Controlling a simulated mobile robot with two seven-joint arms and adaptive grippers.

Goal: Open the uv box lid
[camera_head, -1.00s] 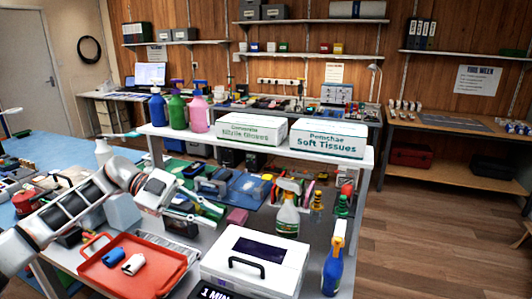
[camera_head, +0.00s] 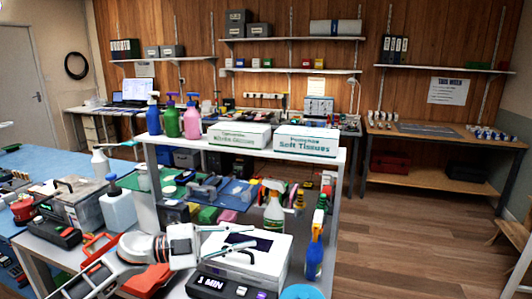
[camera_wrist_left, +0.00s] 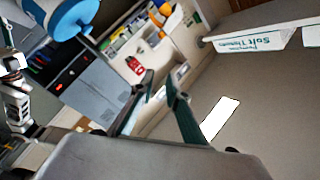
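The UV box (camera_head: 268,262) is a white box with a dark window in its lid, on the near workbench in the head view. Its lid looks shut. My left gripper (camera_head: 240,236) is above the left part of the box and covers some of its top. Its two fingers are apart with nothing between them. The fingers (camera_wrist_left: 161,82) are also apart in the left wrist view. Whether they touch the box cannot be told. My right gripper is not in view.
A timer reading 1 MIN (camera_head: 222,286) stands in front of the box. A blue spray bottle (camera_head: 315,252) is close on its right, and another spray bottle (camera_head: 273,212) stands behind. A red tray (camera_head: 98,248) lies under my left arm. A white shelf (camera_head: 240,150) runs behind.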

